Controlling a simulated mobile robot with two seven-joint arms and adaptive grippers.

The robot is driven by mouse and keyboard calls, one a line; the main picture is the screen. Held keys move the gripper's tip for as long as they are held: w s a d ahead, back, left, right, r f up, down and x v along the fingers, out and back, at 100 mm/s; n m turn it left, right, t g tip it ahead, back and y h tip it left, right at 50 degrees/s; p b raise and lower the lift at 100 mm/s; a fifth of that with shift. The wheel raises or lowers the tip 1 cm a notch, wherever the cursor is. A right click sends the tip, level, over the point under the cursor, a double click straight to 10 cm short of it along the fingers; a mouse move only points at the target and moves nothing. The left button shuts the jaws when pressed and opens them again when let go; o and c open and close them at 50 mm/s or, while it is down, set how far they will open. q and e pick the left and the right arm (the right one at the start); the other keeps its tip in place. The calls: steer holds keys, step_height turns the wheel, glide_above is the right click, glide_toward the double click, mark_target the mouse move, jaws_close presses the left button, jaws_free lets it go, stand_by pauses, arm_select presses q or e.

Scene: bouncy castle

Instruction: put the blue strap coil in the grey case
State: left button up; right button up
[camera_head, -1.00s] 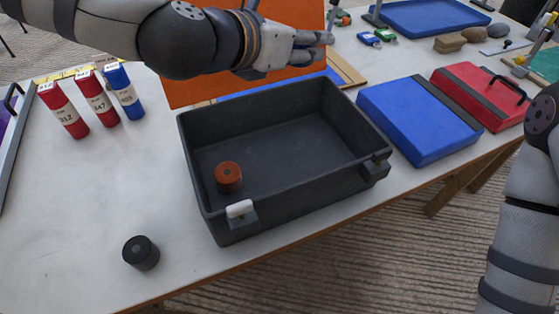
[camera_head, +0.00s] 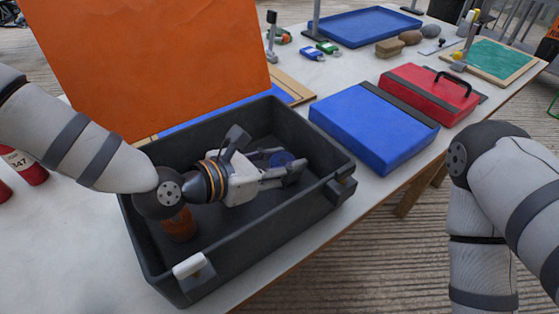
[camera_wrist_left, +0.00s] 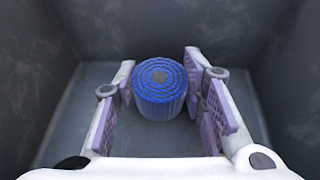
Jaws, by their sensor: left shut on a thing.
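The grey case (camera_head: 165,263) stands open on the table in the head view. My left gripper (camera_head: 281,170) reaches down inside it, fingers pointing right. It is shut on the blue strap coil (camera_head: 281,158), which shows only partly past the fingers. In the left wrist view the coil (camera_wrist_left: 160,88) stands upright between the two purple-padded fingers (camera_wrist_left: 162,100), with the case walls around it. I cannot tell whether the coil touches the case floor. My right gripper is out of view; only my right arm's links show at the right.
A red-brown coil (camera_head: 179,226) lies in the case, partly hidden under my left arm. A blue box (camera_head: 372,130) and a red case (camera_head: 432,92) stand to the right. An orange panel (camera_head: 150,65) rises behind the grey case. Red bottles (camera_head: 25,166) stand at the left.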

arm_select(q)
steer(key=shift+r, duration=0.1)
steer(key=shift+f, duration=0.3)
steer(key=o, duration=1.2)
steer(key=shift+r, duration=0.1)
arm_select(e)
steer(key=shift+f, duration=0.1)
arm_select(q)
steer(key=shift+r, duration=0.35)
steer(key=p+v, duration=0.2)
steer(key=v, duration=0.4)
steer(key=shift+a+r, duration=0.2)
steer(key=shift+r, duration=0.05)
steer(key=shift+s+a, duration=0.3)
steer(key=shift+s+f, duration=0.15)
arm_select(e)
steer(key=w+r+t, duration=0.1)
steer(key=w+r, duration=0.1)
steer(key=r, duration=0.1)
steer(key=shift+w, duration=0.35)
